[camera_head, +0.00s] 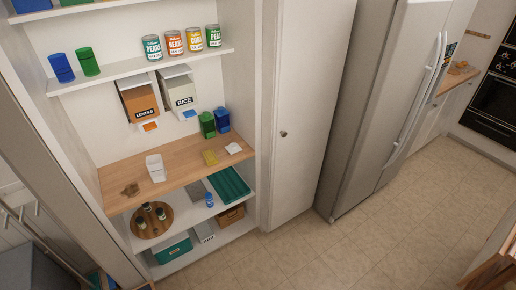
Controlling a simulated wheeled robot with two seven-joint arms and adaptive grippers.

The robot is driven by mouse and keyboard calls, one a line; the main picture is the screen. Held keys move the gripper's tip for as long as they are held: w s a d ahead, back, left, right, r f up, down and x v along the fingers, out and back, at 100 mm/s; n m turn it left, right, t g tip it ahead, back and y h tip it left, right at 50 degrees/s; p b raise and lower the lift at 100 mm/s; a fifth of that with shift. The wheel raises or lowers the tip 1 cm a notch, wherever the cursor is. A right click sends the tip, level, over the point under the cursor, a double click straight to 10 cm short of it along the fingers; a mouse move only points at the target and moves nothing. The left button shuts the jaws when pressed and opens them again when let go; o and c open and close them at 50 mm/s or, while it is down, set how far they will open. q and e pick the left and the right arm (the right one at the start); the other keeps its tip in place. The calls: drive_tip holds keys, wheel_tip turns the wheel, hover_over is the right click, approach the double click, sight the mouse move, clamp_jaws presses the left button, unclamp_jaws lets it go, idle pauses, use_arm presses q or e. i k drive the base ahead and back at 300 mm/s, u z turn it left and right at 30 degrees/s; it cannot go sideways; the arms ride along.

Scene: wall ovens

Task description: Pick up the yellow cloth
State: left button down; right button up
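Neither of my grippers is in view.
A white container (155,168) and a brown item (130,189) are on the counter's left part. Dispensers (140,97) hang above, below a shelf of cans. A closed white door (300,110) and a fridge (385,90) are right. Open floor (330,250) lies in front.

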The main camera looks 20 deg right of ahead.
sight(211, 158)
drive_tip(key=z, duration=0.6)
drive_tip(key=i, duration=1.45)
drive_tip(key=u, duration=0.3)
